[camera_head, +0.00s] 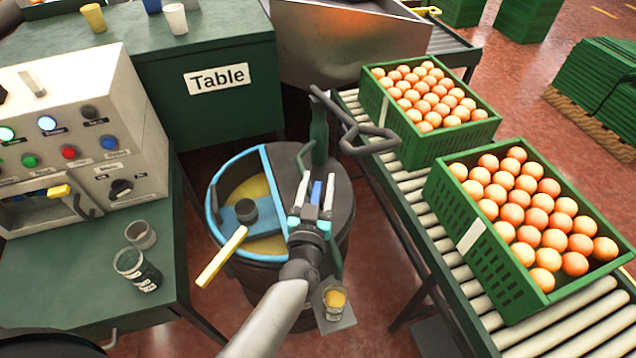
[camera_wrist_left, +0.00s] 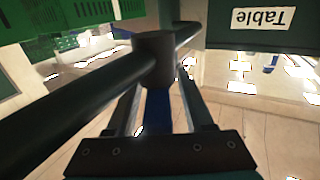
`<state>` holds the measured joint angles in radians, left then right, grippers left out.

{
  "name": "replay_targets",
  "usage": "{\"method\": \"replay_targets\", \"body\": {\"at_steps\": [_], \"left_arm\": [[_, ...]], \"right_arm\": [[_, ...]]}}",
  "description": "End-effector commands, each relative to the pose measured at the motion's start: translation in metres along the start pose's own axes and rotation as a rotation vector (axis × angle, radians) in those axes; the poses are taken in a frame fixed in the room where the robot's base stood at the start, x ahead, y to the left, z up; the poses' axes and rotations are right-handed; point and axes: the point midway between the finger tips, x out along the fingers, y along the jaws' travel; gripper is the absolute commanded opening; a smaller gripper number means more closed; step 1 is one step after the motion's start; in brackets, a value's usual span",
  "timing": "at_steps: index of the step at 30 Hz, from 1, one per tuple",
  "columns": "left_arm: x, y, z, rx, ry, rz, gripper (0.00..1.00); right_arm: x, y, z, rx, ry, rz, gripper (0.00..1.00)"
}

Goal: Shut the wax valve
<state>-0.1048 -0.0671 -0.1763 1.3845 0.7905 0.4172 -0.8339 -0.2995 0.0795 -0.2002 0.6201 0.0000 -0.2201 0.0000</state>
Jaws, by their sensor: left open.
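The wax drum (camera_head: 225,170) stands in the middle of the head view, its left half open over yellow wax (camera_head: 258,189) and its right half under a dark lid. My left gripper (camera_head: 315,183) is open over the lid, its fingers apart. A blue lever (camera_head: 316,194), which looks like the valve handle, stands between the fingers; it also shows in the left wrist view (camera_wrist_left: 157,112), below a dark hub (camera_wrist_left: 155,60) with bars. I cannot tell whether the fingers touch it, or whether the valve is open. My right gripper is not in view.
A glass with yellow contents (camera_head: 335,299) stands low beside the drum. A yellow-handled bar (camera_head: 222,257) juts from the drum's left side. A dark crank handle (camera_head: 370,140) reaches over the right side. A control box (camera_head: 75,130) stands left.

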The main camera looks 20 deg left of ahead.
Motion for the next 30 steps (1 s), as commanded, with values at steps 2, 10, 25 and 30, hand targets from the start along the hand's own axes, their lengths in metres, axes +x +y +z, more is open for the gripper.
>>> {"method": "replay_targets", "body": {"at_steps": [2,10,25,30], "left_arm": [[0.0001,0.0,-0.0001,0.0,0.0,0.0,0.53],[-0.0002,-0.0001,-0.0001,0.0,0.0,0.0,0.32],[-0.0003,-0.0004,0.0,0.0,0.0,-0.001,0.0],[-0.0003,-0.0005,0.0,0.001,0.001,0.0,0.0]], "right_arm": [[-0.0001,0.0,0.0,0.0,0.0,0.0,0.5],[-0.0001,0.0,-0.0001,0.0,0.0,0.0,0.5],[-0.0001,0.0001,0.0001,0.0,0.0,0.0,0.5],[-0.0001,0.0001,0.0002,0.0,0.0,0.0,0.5]]}}
